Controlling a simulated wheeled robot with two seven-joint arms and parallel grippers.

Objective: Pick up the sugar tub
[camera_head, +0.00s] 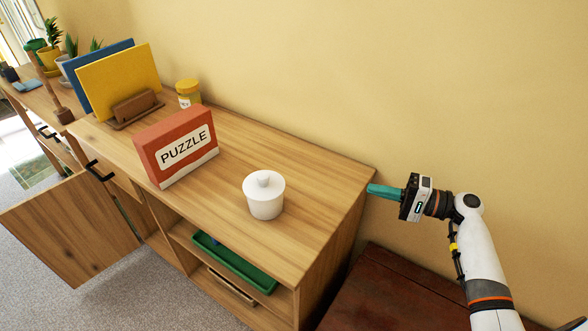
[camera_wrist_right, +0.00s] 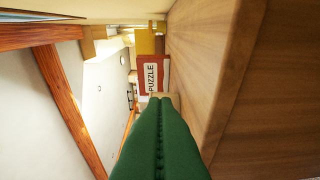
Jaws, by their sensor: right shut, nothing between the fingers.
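The sugar tub is most likely the white lidded pot (camera_head: 264,199) with a round knob, standing upright on the wooden cabinet top near its front right part. I do not make it out in the right wrist view. My right gripper (camera_head: 371,190) is at the right end of the cabinet, to the right of the tub and apart from it. Its green fingers (camera_wrist_right: 160,103) are pressed together with nothing between them. My left gripper is not in view.
A red puzzle box (camera_head: 177,146) stands left of the tub; it also shows in the right wrist view (camera_wrist_right: 152,75). Behind it are a yellow-lidded jar (camera_head: 188,94) and a yellow book (camera_head: 118,80). A cabinet door (camera_head: 70,230) hangs open. A green tray (camera_head: 234,262) lies on the shelf below.

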